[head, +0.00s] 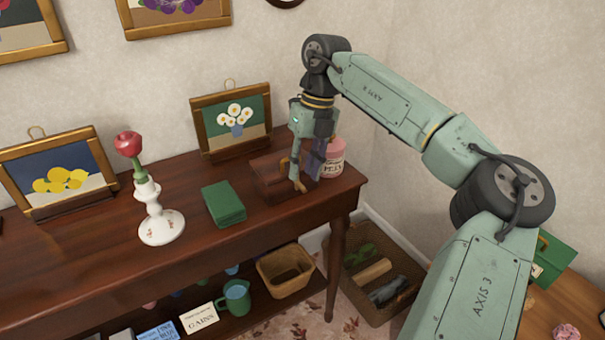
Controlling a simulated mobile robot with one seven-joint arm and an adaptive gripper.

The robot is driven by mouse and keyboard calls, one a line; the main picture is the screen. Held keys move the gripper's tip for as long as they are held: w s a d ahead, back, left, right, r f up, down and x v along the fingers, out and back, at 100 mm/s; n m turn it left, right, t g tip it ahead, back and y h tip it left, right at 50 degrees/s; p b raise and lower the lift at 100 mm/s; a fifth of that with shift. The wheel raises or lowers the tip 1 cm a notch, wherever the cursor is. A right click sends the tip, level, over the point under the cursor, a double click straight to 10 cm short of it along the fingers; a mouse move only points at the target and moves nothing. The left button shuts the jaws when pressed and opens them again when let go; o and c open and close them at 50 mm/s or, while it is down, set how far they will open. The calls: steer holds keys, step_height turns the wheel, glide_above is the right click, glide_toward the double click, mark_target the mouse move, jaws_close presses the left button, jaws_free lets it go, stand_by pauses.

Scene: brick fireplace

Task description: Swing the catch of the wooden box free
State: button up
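The wooden box (268,177) is a low reddish-brown box on the right end of the dark wooden table. Its lid looks closed. My gripper (305,181) points down at the right part of the box, with its fingers in front of it. The fingers hide part of the box. The catch cannot be made out, and I cannot tell whether a finger touches the box.
A pink jar (333,158) stands close to the right of my gripper. A green book (223,204) lies left of the box, and a white candlestick (161,226) with a red flower stands farther left. A framed daisy picture (231,120) leans behind. The table's front edge is clear.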

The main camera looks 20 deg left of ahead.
mark_target(300, 184)
steer(key=shift+s+a+f, duration=0.1)
steer(key=shift+f, duration=0.5)
steer(key=shift+s+a+f, duration=0.1)
steer(key=shift+f, duration=0.5)
steer(key=shift+c, duration=0.5)
jaws_close()
